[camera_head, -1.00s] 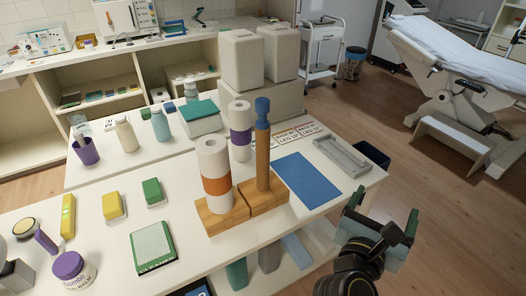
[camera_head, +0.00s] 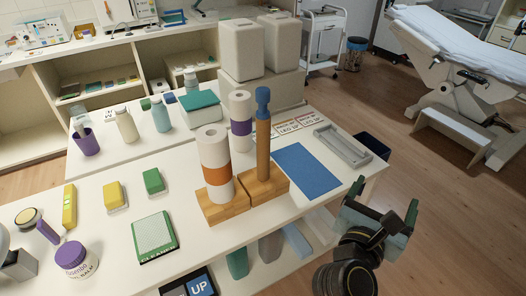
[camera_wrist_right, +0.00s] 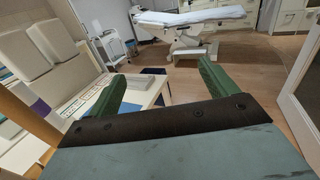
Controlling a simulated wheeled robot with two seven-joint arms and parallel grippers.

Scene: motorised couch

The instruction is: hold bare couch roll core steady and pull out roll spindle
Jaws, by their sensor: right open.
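A bare brown roll core (camera_head: 263,150) stands upright on a wooden block (camera_head: 268,190) near the table's right part. The blue knobbed top of a spindle (camera_head: 263,101) sticks out of its upper end. My right gripper (camera_head: 383,203) is open and empty, off the table's right edge, to the right of the core and apart from it. In the right wrist view its two green fingers (camera_wrist_right: 158,90) are spread with nothing between them. My left gripper is not in view.
A white roll with an orange band (camera_head: 214,165) stands on a block left of the core. A purple-banded roll (camera_head: 240,127) stands behind. A blue mat (camera_head: 306,172) and grey tray (camera_head: 342,147) lie to the right. Open floor (camera_head: 440,220) lies beyond the table edge.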

